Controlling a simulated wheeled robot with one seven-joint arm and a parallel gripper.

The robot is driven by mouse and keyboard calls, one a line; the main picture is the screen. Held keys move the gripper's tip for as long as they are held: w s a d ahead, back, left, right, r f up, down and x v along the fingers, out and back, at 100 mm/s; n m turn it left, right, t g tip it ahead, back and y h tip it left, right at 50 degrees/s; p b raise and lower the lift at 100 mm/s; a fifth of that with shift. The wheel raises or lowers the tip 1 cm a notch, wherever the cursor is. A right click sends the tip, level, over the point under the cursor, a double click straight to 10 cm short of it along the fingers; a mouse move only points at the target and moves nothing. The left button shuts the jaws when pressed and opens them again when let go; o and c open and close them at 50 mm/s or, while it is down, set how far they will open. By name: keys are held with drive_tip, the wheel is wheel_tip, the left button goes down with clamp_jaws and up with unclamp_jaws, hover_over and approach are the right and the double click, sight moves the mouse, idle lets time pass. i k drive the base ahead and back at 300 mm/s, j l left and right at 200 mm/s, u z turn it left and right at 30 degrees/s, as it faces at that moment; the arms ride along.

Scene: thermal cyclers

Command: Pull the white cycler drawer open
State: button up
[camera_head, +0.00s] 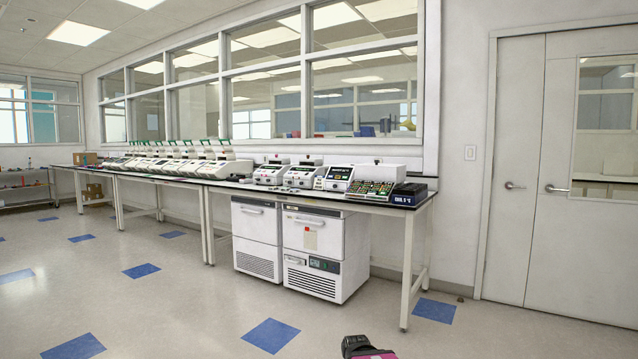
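Several white thermal cyclers stand on the long bench against the wall. Nearest are a white cycler with a dark screen (340,178), another to its left (305,177) and a third further left (270,174). A larger white unit (382,173) is at the right, partly behind a board of small coloured parts (370,189). At this distance I cannot tell which unit has the drawer or whether a drawer is open. A black and magenta part, likely of my arm, shows at the bottom edge; no gripper fingers show.
The bench (300,198) has pale legs. Two white under-bench appliances (311,240) (256,235) stand beneath it. A black device with a display (408,196) sits at the bench's right end. Grey floor (190,300) in front is clear. Closed double doors (515,150) are at the right.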

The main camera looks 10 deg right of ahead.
sight(336, 185)
drive_tip(key=i+u, duration=0.1)
drive_tip(key=i, duration=1.45)
drive_tip(key=i+u, duration=0.1)
drive_tip(key=i, duration=1.45)
drive_tip(key=i+j+u, duration=0.1)
drive_tip(key=i+j, duration=0.15)
drive_tip(key=i+j+u, duration=0.1)
drive_tip(key=i+j, duration=0.15)
drive_tip(key=i, duration=0.2)
drive_tip(key=i+l, duration=0.15)
